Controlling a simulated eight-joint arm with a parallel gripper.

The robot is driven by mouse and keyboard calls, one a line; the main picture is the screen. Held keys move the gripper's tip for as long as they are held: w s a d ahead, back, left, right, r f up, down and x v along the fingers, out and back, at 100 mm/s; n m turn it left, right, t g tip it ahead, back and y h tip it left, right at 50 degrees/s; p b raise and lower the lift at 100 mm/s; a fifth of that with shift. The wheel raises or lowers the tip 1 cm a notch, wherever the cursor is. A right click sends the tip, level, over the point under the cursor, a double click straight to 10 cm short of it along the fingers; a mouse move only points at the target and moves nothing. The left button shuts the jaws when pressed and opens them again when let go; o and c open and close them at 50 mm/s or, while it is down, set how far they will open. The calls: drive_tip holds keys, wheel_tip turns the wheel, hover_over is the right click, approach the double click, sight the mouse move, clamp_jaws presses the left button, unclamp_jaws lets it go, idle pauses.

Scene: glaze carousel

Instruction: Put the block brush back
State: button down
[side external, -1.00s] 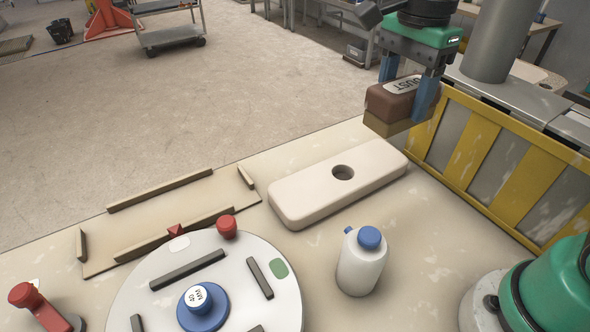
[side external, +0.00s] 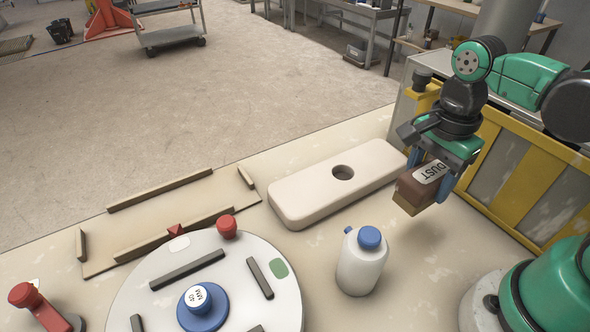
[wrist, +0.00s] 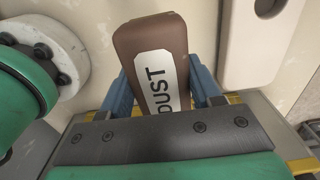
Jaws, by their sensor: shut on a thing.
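The block brush (side external: 420,188) is a brown block with a white label reading DUST and a tan underside. My gripper (side external: 432,182) is shut on it, with blue fingers on either side, and holds it tilted above the table at the right of the side view. In the wrist view the brush (wrist: 153,65) stands between the blue fingers of my gripper (wrist: 160,85), its DUST label facing the camera. The side view does not show clearly how far the brush is above the table.
A cream slab with a round hole (side external: 310,196) lies left of the brush. A white bottle with a blue cap (side external: 361,262) stands in front. A round turntable (side external: 240,290) and a tray with low wooden rails (side external: 150,215) are at left. A yellow-framed barrier (side external: 490,205) runs along the right.

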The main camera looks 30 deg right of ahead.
sight(426, 168)
drive_tip(key=shift+f, duration=4)
drive_tip(key=shift+f, duration=0.15)
drive_tip(key=shift+c, duration=0.8)
unclamp_jaws()
wheel_tip(426, 168, up, 12)
drive_tip(key=shift+w+n+t, duration=0.3)
drive_tip(key=shift+n+t, duration=0.1)
drive_tip(key=shift+n, duration=0.6)
drive_tip(key=w+n+t, duration=0.1)
drive_tip(key=n+t, duration=0.1)
drive_tip(key=n, duration=0.3)
drive_tip(key=w+n+t, duration=0.2)
drive_tip(key=n, duration=0.3)
drive_tip(key=w+n+t, duration=0.2)
drive_tip(key=n, duration=0.4)
